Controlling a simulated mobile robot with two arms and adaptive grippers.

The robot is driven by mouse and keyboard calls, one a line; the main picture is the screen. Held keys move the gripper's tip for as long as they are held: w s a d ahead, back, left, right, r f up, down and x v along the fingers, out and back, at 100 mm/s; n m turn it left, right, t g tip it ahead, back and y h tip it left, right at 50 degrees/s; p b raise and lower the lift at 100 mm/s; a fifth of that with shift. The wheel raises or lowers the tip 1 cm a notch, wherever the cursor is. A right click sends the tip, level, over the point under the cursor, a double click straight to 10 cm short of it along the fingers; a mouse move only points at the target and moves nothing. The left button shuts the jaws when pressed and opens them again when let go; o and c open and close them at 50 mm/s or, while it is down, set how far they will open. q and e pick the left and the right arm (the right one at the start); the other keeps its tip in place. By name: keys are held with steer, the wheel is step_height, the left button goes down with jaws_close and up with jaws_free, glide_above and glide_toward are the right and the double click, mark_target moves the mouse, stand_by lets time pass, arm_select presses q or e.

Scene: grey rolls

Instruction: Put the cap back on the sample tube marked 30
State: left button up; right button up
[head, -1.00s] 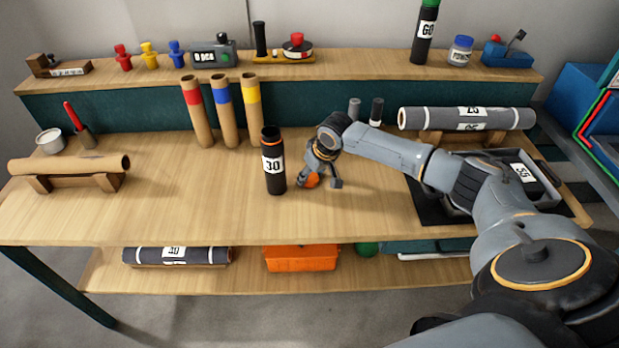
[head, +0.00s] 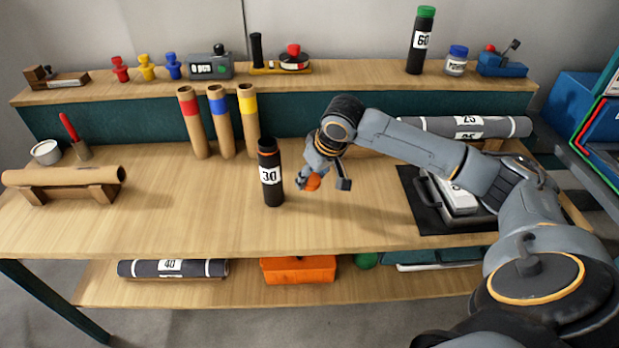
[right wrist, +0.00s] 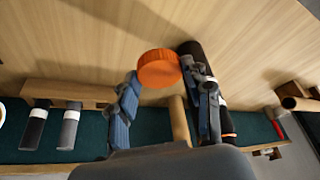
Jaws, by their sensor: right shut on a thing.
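The tube marked 30 (head: 271,190) stands upright on the bench, black with a white label and an orange band near its uncapped top. My right gripper (head: 324,185) is just right of the tube, shut on the orange cap (head: 313,182), which is held above the bench and below the tube's top level. In the right wrist view the cap (right wrist: 159,70) sits between the fingertips, and a dark tube (right wrist: 193,50) shows partly hidden behind the right finger. My left gripper is out of view.
A tube marked 60 (head: 420,55) stands on the back shelf. A cardboard roll (head: 60,176) lies on a cradle at left. The front middle bench is clear.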

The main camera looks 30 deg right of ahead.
steer(key=s+a+r, duration=0.3)
steer(key=s, duration=0.3)
steer(key=shift+a, duration=0.15)
steer(key=shift+s, duration=0.1)
